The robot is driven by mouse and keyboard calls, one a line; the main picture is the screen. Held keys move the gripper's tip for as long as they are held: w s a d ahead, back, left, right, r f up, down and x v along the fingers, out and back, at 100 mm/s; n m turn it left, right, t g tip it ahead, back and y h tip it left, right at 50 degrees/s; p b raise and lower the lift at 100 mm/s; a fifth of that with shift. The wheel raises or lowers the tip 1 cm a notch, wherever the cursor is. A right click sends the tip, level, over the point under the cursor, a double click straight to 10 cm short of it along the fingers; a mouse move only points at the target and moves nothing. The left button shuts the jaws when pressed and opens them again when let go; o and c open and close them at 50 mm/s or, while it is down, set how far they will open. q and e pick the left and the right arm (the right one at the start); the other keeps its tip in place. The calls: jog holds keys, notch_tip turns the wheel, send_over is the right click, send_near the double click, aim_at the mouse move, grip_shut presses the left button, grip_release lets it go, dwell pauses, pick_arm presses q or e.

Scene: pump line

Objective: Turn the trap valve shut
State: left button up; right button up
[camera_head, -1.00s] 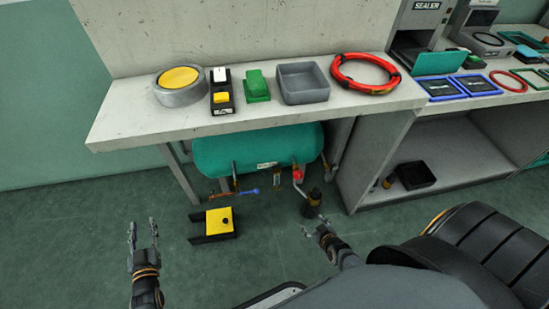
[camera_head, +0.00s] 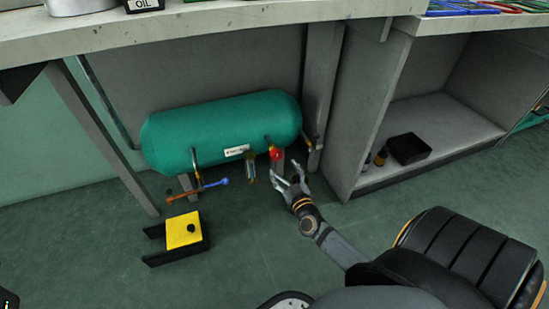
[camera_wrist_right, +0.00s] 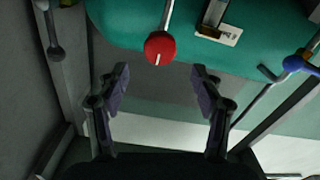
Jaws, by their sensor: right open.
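A teal tank (camera_head: 220,130) lies under the bench. A round red knob (camera_head: 276,153) hangs on a short pipe at its right part. In the right wrist view the red knob (camera_wrist_right: 160,48) shows a white line on its face. A lever with a blue end (camera_head: 222,182) sits at the lower left of the tank. No readable label tells which is the trap valve. My right gripper (camera_head: 284,178) is open and empty, just in front of and below the red knob. In the wrist view the knob lies beyond the fingertips, between them and apart. My left gripper is out of view.
A yellow box on a black base (camera_head: 183,231) stands on the floor at left. The bench (camera_head: 200,32) overhangs the tank. A grey cabinet (camera_head: 430,118) holding a black tray (camera_head: 409,149) stands at right.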

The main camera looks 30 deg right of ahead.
aim_at(277, 157)
jog(key=b+x, duration=0.2)
jog(key=x, duration=0.6)
jog(key=shift+f, duration=0.15)
jog(key=shift+w, duration=0.3)
jog(key=c, duration=1.2)
jog(key=shift+o, duration=0.2)
